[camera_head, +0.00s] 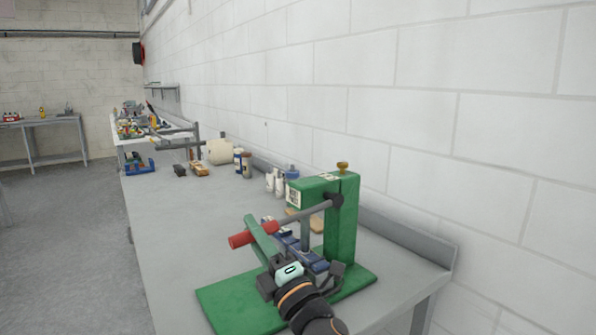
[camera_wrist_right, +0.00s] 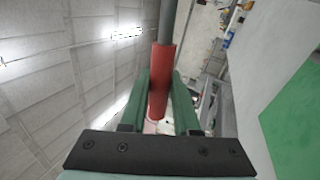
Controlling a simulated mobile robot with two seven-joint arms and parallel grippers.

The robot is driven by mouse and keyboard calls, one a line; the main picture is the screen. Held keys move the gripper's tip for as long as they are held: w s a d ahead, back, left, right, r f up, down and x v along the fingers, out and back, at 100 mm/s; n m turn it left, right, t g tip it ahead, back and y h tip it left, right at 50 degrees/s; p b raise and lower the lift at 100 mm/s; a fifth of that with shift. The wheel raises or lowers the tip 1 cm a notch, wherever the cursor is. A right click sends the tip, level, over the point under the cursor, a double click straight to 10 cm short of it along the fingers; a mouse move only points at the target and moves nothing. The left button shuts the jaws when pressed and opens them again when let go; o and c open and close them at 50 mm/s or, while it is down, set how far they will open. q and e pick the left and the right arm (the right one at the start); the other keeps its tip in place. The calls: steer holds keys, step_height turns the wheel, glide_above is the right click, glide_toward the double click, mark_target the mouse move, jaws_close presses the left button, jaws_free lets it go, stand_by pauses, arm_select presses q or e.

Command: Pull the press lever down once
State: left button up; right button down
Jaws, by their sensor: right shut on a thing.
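The green press (camera_head: 342,225) stands on its green base near the right end of the workbench. Its grey lever shaft (camera_head: 303,213) runs from a dark pivot on the column towards the left, sloping a little downward in the head view. A red handle (camera_head: 240,239) is on the lever's free end. My right gripper (camera_head: 256,230) is shut on the red handle, with its green fingers on either side. The right wrist view shows the red handle (camera_wrist_right: 160,82) between both fingers of my right gripper (camera_wrist_right: 160,98). My left gripper is not in view.
White bottles (camera_head: 275,182) stand behind the press along the wall. Farther back on the grey workbench (camera_head: 190,230) are a cream container (camera_head: 219,151) and small tools. The bench surface left of the press is clear. A block wall (camera_head: 440,100) borders the bench.

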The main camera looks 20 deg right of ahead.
steer(key=shift+f, duration=0.1)
steer(key=shift+r+m+h+p, duration=0.7)
steer(key=shift+r+m+p, duration=0.55)
steer(key=shift+r, duration=0.35)
steer(key=shift+d+r+m+t, duration=0.1)
steer(key=shift+r+m+t, duration=0.15)
steer(key=shift+m, duration=0.2)
steer(key=shift+w+d+r+m+h+p, duration=0.15)
steer(key=shift+r+m+h+p, duration=0.35)
steer(key=shift+r+m+p, duration=0.3)
steer(key=shift+s+d+r+m+h+p, duration=0.1)
steer(key=shift+r+m+h+p, duration=0.45)
steer(key=shift+r, duration=0.3)
steer(key=shift+w+m, duration=0.1)
steer(key=shift+m, duration=0.15)
steer(key=shift+r, duration=0.15)
